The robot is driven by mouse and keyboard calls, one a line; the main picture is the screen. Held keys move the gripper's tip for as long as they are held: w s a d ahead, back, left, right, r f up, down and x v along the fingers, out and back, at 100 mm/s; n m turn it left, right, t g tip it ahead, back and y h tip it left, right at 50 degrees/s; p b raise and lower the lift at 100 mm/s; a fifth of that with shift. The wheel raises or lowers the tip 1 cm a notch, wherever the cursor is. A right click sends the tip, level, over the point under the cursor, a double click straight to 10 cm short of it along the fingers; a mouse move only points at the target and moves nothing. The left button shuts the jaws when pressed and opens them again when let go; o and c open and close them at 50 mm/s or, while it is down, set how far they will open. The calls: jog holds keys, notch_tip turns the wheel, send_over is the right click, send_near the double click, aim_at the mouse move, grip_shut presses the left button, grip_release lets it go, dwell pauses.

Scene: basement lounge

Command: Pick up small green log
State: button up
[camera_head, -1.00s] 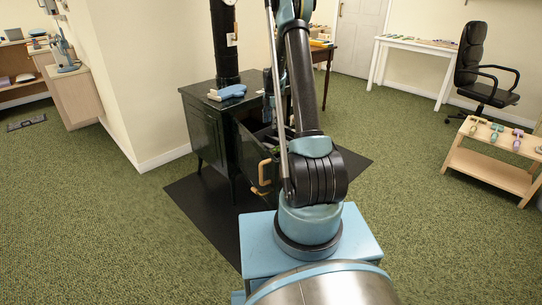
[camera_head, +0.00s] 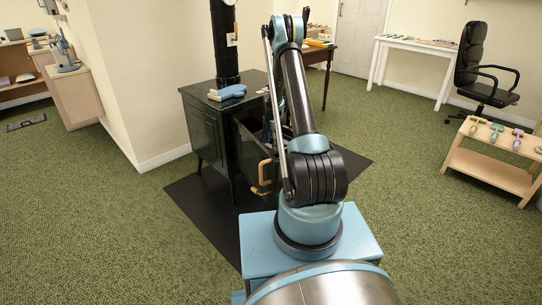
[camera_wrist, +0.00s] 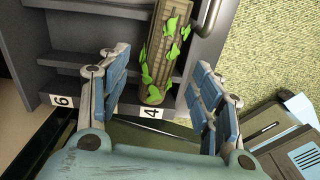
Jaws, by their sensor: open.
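A brown wood-grain log with green leaves on it (camera_wrist: 158,62) lies in a grey compartmented drawer (camera_wrist: 62,20), by the label 4. My gripper (camera_wrist: 160,68) is open in the wrist view, one blue-padded finger to each side of the log's near end. The fingers look apart from the log; I cannot tell the depth between them. In the head view the pulled-out drawer (camera_head: 248,150) shows at the black stove, partly behind my arm. My gripper and the log cannot be made out there.
The black stove (camera_head: 202,132) stands on a dark mat (camera_head: 205,215), with a blue object (camera_head: 229,91) on top. The drawer's divider walls stand close around the log. A wooden rack (camera_head: 490,165) stands at the right.

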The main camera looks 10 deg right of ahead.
aim_at(271, 150)
jog(key=shift+f, duration=3.1)
jog(key=c, duration=1.2)
